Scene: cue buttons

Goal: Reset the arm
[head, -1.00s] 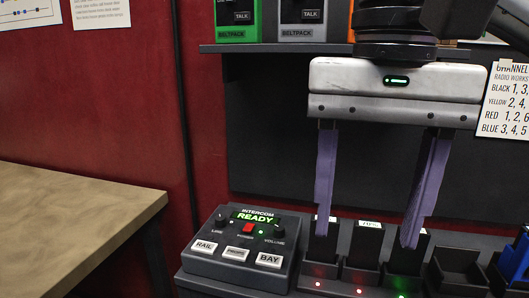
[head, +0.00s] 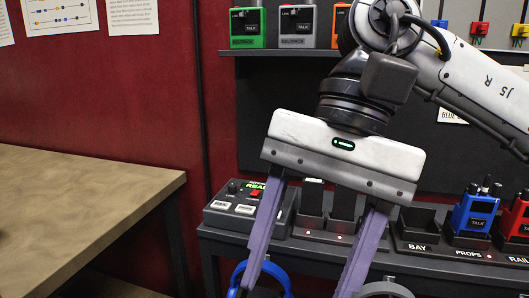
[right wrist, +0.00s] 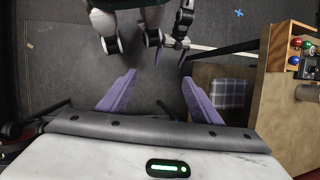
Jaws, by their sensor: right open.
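My right gripper (head: 300,282) is open and empty in the head view. It is tilted, and its two purple fingers point down in front of the console shelf. Its arm comes in from the upper right. In the right wrist view the open fingers (right wrist: 160,92) have only dark floor between them, with parts of my own body beyond. I see no left gripper in the head view.
The intercom box (head: 240,205) and a row of charging slots lie behind the fingers. A blue radio (head: 475,212) and a red radio (head: 514,220) stand to the right. Blue (head: 262,272) and grey (head: 385,288) rings show low in front. A wooden table (head: 80,205) is at left.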

